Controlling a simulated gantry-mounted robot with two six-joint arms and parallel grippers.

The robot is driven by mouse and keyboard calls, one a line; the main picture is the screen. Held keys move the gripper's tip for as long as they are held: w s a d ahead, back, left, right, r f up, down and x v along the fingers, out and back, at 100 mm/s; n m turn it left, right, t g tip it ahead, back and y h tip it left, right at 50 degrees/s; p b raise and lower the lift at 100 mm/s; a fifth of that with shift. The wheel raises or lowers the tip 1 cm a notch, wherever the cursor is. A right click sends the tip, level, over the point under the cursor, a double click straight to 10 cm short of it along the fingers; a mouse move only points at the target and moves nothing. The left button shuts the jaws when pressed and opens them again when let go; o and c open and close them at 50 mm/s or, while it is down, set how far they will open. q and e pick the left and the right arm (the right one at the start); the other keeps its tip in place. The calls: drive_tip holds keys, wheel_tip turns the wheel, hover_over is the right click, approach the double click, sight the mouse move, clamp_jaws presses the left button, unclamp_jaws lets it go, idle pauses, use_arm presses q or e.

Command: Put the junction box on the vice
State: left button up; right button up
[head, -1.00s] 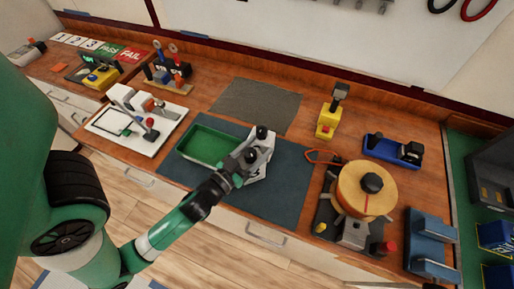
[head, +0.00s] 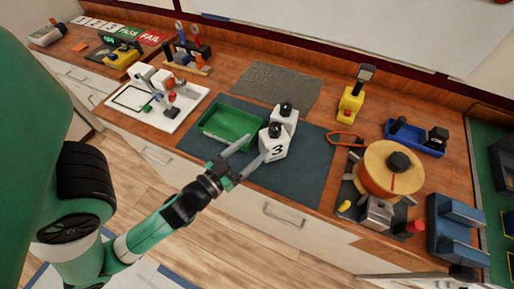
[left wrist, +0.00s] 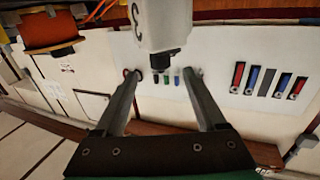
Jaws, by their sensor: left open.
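Two white boxes with black knobs stand close together on the dark blue mat (head: 305,185). The front white box (head: 273,147) bears a black 3; which one is the junction box I cannot tell. The rear white box (head: 289,117) is partly hidden behind it. My left gripper (head: 251,150) is open and empty, its fingertips just left of the front box. In the left wrist view a white box (left wrist: 165,22) with its black knob is beyond the open fingers (left wrist: 161,76). A blue two-jawed fixture (head: 455,232), apparently the vice, stands at the far right.
A green tray (head: 228,126) sits left of the boxes. A grey mat (head: 276,87) at the back is bare.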

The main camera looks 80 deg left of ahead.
use_arm(q)
drive_tip(key=shift+r, duration=0.1)
drive_tip(key=w+d+r+m+t+h, duration=0.1)
drive_tip(key=w+d+r+t, duration=0.15)
drive_tip(key=w+r, duration=0.65)
drive_tip(key=w+d+r+t+h, duration=0.15)
drive_tip(key=w+r+t, duration=0.35)
drive_tip(key=r, duration=0.6)
drive_tip(key=d+r+m+t+h, duration=0.2)
drive_tip(key=d+r, duration=0.4)
drive_tip(key=r, duration=0.6)
drive_tip(key=d+r+m+t+h, duration=0.3)
drive_tip(key=d+r+h, duration=0.4)
drive_tip(key=r, duration=0.6)
drive_tip(key=shift+m, duration=0.7)
drive_tip(key=shift+o, duration=0.5)
